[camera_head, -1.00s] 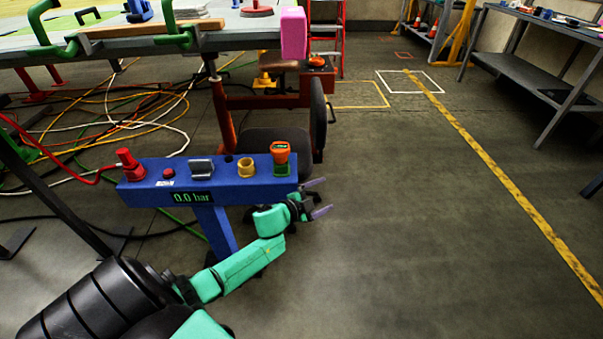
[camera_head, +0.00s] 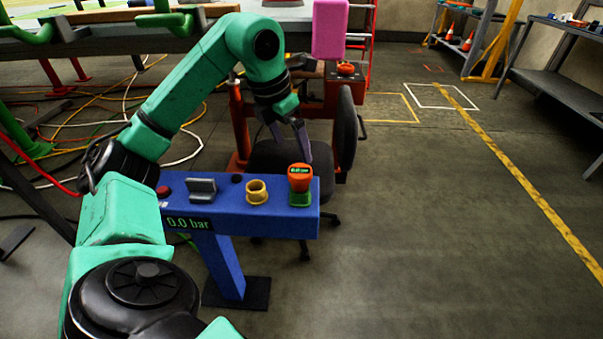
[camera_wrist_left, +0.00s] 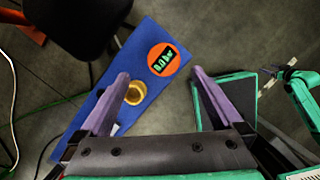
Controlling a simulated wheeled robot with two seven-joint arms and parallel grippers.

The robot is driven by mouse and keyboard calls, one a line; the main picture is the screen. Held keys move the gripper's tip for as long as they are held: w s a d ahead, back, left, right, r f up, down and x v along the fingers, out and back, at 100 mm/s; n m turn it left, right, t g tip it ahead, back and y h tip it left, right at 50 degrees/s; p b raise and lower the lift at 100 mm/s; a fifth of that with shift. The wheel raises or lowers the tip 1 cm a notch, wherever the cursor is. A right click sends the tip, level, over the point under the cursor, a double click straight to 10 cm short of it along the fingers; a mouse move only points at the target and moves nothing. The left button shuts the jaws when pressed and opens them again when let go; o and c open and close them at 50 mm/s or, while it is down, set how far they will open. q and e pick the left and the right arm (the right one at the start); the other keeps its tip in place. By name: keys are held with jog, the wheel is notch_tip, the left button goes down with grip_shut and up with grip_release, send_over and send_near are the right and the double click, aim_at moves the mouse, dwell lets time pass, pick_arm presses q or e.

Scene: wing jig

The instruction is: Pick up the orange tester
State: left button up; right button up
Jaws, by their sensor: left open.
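The orange tester (camera_head: 300,176) stands upright in a green holder (camera_head: 300,198) at the right end of the blue stand (camera_head: 220,222). In the left wrist view, its round orange top (camera_wrist_left: 164,59) with a small dark display lies ahead of the fingers, between their lines. My left gripper (camera_head: 290,140) is open and empty, with purple fingers pointing down. It hangs above and behind the tester in the head view, apart from it. The left gripper also shows in the left wrist view (camera_wrist_left: 160,80).
On the same stand are a yellow ring (camera_head: 257,191), a grey block (camera_head: 201,189) and a red button (camera_head: 163,191). A black chair (camera_head: 347,135) stands close behind. A pink block (camera_head: 330,28) is above it. The floor at right is clear.

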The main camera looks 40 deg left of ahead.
aim_at(298, 171)
pick_arm(q)
jog(key=x, duration=0.2)
jog(key=b+x, duration=0.1)
jog(key=x, duration=0.1)
jog(key=b+x, duration=0.1)
jog(key=shift+s+d+f, duration=0.25)
jog(key=shift+s+f, duration=0.05)
jog(key=shift+f, duration=0.2)
jog(key=b+x, duration=0.2)
jog(key=x, duration=0.6)
jog(key=shift+f+b, duration=0.1)
jog(key=shift+b, duration=0.25)
jog(key=shift+c, duration=0.3)
pick_arm(e)
jog(key=w+a+r, duration=0.2)
jog(key=w+r, duration=0.1)
jog(key=r, duration=0.8)
jog(key=shift+a+y, duration=0.15)
jog(key=shift+y, duration=0.15)
pick_arm(q)
jog(key=c, duration=1.3)
pick_arm(e)
jog(key=shift+w+r, duration=0.1)
jog(key=shift+w, duration=0.05)
pick_arm(q)
jog(key=shift+r, duration=0.25)
